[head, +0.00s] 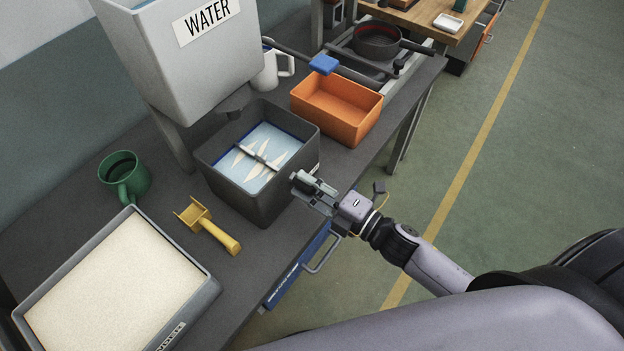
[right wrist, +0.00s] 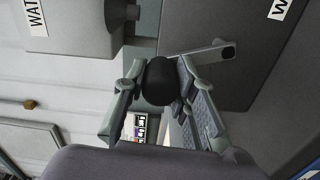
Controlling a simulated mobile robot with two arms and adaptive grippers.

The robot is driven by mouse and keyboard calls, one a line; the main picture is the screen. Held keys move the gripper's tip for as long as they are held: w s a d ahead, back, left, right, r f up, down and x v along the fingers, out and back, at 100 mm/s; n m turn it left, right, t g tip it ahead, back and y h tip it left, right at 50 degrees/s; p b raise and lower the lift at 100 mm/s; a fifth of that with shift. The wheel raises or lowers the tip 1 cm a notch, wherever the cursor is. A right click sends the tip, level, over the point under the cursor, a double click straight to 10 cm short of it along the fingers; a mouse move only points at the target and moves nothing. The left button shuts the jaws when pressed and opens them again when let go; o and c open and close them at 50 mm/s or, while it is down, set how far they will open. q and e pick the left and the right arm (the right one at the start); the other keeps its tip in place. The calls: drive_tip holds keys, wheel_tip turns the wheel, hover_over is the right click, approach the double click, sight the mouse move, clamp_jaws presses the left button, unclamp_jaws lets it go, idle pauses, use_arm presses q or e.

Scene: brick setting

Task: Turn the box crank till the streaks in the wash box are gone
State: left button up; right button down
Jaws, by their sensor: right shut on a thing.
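The dark grey wash box (head: 236,192) stands open-topped on the workbench. It holds light blue water, and several pale streaks (head: 241,154) show in it around a grey paddle bar (head: 262,160). My right gripper (head: 305,186) is at the box's right side. In the right wrist view its fingers are closed around the black crank knob (right wrist: 158,80), and the grey crank arm (right wrist: 208,51) runs from there toward the box wall. In the head view the gripper hides the crank. My left gripper is not in view.
A grey WATER tank (head: 180,65) stands behind the box. An orange bin (head: 345,122) is at its right. A green mug (head: 124,178), a yellow scoop (head: 210,225) and a tray of pale grains (head: 205,300) lie on the left. A blue drawer (head: 297,268) is below.

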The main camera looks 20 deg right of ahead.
drive_tip(key=shift+s+a+f+n+b, duration=0.35)
drive_tip(key=shift+a+f+n+b, duration=0.25)
drive_tip(key=shift+n, duration=0.55)
drive_tip(key=shift+s+a+f+n+b, duration=0.4)
drive_tip(key=shift+n+b, duration=0.4)
drive_tip(key=shift+n, duration=0.3)
drive_tip(key=shift+s+a+f+n+b, duration=0.35)
drive_tip(key=shift+a+f+n+b, duration=0.25)
drive_tip(key=shift+n, duration=0.55)
drive_tip(key=shift+d+r, duration=0.1)
drive_tip(key=shift+d, duration=0.05)
drive_tip(key=c, duration=1.3)
unclamp_jaws()
drive_tip(key=v, duration=1.2)
drive_tip(key=shift+r, duration=0.1)
